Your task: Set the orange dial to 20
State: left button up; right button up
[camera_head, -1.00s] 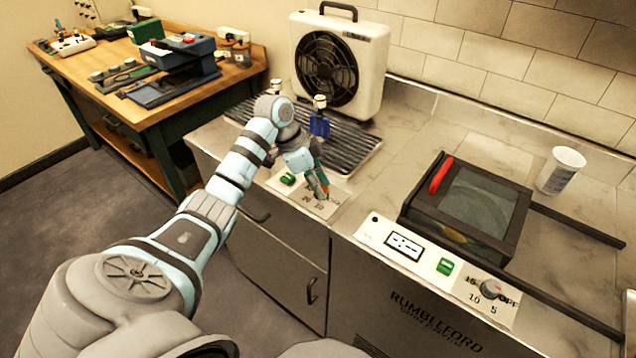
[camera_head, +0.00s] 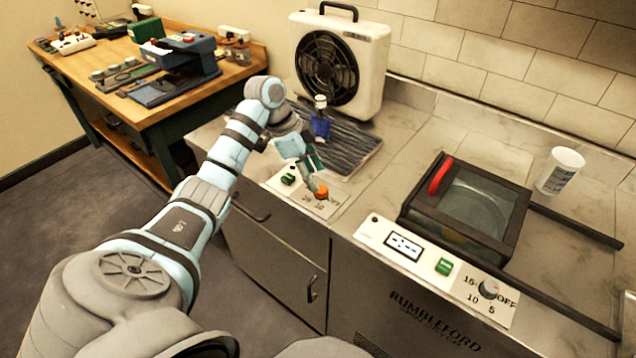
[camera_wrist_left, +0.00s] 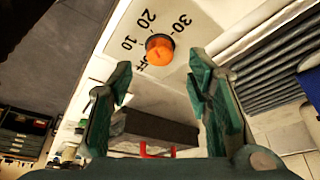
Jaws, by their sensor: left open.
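The orange dial (camera_head: 321,192) sits on a white panel (camera_head: 288,192) at the counter's front edge, left of the middle in the head view. In the left wrist view the dial (camera_wrist_left: 159,48) is round and upright on the panel, with the marks 30, 20, 10 and OFF around it. I cannot tell which mark it points to. My left gripper (camera_head: 313,176) is open and empty, just above and behind the dial in the head view. In the left wrist view its two fingers (camera_wrist_left: 160,72) are apart, with the dial beyond their tips. My right gripper is not in view.
A green switch (camera_head: 289,180) is left of the dial. A blue-bodied object (camera_head: 320,124) stands on the ribbed plate (camera_head: 352,150) behind. A dark-framed box with a red handle (camera_head: 440,175) and a second panel with a grey dial (camera_head: 489,288) are to the right.

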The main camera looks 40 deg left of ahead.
pick_arm(q)
jog(key=v, duration=0.7)
jog(key=shift+s+a+r, duration=0.15)
jog(key=shift+a+r, duration=0.05)
jog(key=shift+r, duration=0.1)
jog(key=shift+d+f, duration=0.1)
